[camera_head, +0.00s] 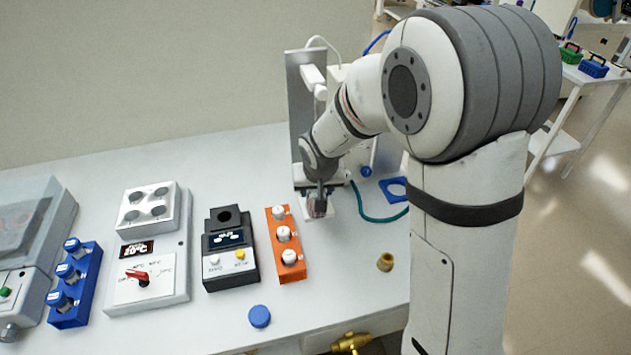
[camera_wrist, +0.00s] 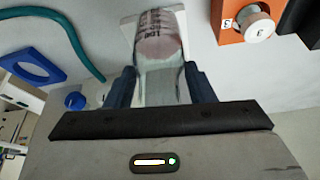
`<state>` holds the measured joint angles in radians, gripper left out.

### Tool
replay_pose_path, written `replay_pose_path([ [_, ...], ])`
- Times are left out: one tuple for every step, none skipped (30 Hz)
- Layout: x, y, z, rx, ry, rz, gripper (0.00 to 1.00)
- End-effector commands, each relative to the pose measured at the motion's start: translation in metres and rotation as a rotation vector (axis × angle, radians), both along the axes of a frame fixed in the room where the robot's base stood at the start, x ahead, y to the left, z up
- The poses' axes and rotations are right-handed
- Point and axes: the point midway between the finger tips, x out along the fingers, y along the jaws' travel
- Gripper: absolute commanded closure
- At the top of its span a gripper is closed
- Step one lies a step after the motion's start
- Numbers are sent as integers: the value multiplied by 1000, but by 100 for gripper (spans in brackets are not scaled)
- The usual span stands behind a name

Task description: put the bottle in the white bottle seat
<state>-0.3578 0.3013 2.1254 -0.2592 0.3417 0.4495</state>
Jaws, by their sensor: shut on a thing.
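My gripper (camera_wrist: 160,84) is shut on the bottle (camera_wrist: 160,38), a clear one with a printed, pinkish label, with one dark finger on each side. In the head view the bottle (camera_head: 317,206) shows small below my gripper (camera_head: 319,187), by the tall grey stand. A flat white plate (camera_wrist: 127,27), which looks like the white bottle seat, shows behind the bottle in the wrist view. In the head view a white edge (camera_head: 336,209) shows beside the bottle. The bottle hides most of the plate, and I cannot tell whether they touch.
An orange rack (camera_head: 292,271) with white-capped vials stands left of the bottle, beside a black device (camera_head: 230,275). A blue square seat (camera_head: 397,189) and a teal hose (camera_head: 375,219) lie right. A blue cap (camera_head: 259,316) and a brass-coloured ring (camera_head: 385,262) lie on the front table.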

Motion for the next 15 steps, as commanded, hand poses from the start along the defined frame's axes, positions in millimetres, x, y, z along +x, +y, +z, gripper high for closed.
replay_pose_path([
  [6, 0, 1, -1, 0, -1, 78],
  [9, 1, 2, -1, 0, -1, 78],
  [14, 1, 2, -1, 0, -1, 78],
  [18, 2, 2, -1, 0, -1, 78],
  [21, 2, 2, -1, 0, -1, 78],
  [25, 2, 2, 0, 1, -2, 78],
  [28, 3, 2, 0, 0, -2, 78],
  [31, 3, 1, 0, 1, -3, 78],
  [30, 3, -4, -1, 3, -1, 78],
  [30, 3, -6, -2, 3, -1, 78],
  [29, 3, -8, -2, 2, -1, 78],
  [29, 3, -11, -1, 2, -1, 78],
  [29, 3, -13, 0, 1, -2, 78],
  [30, 3, -14, 0, 1, -2, 78],
  [29, 3, -15, 0, 1, -2, 78],
])
